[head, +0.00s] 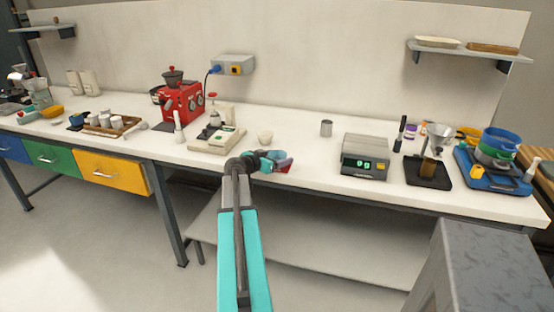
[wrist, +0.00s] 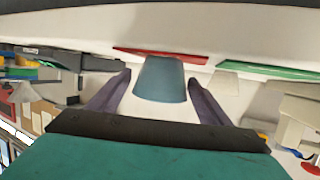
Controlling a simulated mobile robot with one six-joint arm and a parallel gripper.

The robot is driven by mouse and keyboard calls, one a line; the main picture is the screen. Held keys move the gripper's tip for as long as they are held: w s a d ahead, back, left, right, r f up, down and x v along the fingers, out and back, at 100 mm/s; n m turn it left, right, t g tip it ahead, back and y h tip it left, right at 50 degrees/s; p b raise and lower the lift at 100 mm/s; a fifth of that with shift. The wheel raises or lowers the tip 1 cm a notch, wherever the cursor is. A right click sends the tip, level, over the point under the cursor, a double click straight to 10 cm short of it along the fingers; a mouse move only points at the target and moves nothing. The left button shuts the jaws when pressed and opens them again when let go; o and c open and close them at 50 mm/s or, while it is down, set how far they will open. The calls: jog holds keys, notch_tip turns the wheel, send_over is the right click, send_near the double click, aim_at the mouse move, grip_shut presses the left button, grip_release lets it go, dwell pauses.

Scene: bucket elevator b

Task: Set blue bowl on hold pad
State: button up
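The blue bowl (wrist: 160,82) is between the fingertips of my gripper (wrist: 160,78) in the wrist view. The fingers lie close against both its sides and look shut on it. In the head view my gripper (head: 278,161) is over the front part of the bench, with the blue bowl (head: 285,156) at its tip. A red pad (wrist: 190,59) lies just beyond the bowl in the wrist view, partly covered by it. The red pad (head: 283,169) also shows under the gripper in the head view. A green pad (wrist: 265,70) lies to its right in the wrist view. No label shows which pad is the hold pad.
A scale (head: 365,158) stands to the right on the bench (head: 310,180), with a metal cup (head: 326,128) behind. A small pale bowl (head: 265,138) and a beige device (head: 217,139) stand behind and left of the gripper. Stacked pans (head: 497,148) are at the far right.

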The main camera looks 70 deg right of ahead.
jog(key=shift+o, duration=0.3)
jog(key=shift+r, duration=0.15)
jog(key=shift+w+a+r, duration=0.1)
jog(key=shift+a, duration=0.4)
jog(key=b+v, duration=0.2)
jog(key=v, duration=0.9)
jog(key=shift+w+d, duration=0.1)
